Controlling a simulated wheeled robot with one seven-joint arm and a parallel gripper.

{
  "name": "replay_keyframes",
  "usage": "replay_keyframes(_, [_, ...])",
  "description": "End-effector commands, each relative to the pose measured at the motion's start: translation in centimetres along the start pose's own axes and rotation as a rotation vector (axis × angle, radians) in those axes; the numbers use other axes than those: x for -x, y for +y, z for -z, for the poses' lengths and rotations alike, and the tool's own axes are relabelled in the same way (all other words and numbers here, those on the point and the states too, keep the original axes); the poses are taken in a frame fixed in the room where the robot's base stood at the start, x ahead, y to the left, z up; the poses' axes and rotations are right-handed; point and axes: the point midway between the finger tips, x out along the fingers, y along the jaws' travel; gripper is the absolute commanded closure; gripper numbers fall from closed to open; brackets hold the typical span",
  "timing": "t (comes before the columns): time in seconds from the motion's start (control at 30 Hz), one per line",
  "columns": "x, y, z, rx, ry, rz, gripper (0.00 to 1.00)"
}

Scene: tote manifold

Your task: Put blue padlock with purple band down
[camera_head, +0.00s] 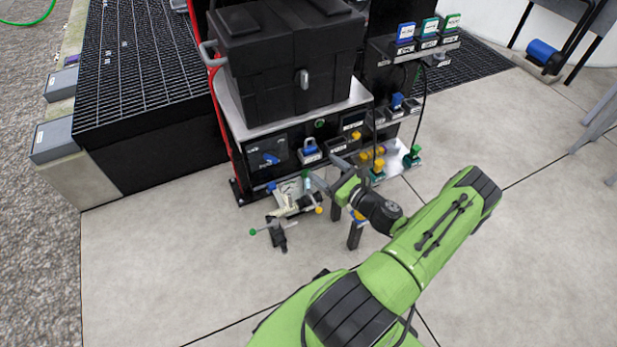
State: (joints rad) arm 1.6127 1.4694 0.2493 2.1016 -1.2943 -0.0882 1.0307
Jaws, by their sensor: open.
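A blue padlock (309,150) with a grey shackle and a pale label sits at the front of the black panel, below the black tote. I cannot make out a purple band on it at this size. My gripper (323,169) is open, its two fingers pointing up and left toward the panel. The padlock lies just beyond the fingertips in the picture. Nothing shows between the fingers. I cannot tell whether a finger touches the padlock.
A black tote (287,60) stands on the metal shelf above the panel. A blue handle (270,158) is left of the padlock. Yellow and green valve parts (378,164) are to the right. A small stand with a green-tipped bar (276,232) is on the floor. The concrete floor at left front is clear.

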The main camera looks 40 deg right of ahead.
Motion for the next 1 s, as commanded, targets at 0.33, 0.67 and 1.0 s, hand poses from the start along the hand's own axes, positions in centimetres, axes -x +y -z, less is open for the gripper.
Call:
replay_keyframes(0.33, [-3.4, 15.1, -9.6, 0.999, 0.105, -0.934, 0.24])
replay_keyframes(0.67, [4.1, 22.7, -20.4, 1.973, 0.061, -1.497, 0.24])
replay_keyframes(1.0, [15.2, 23.9, -27.7, 2.587, -0.064, -1.511, 0.24])
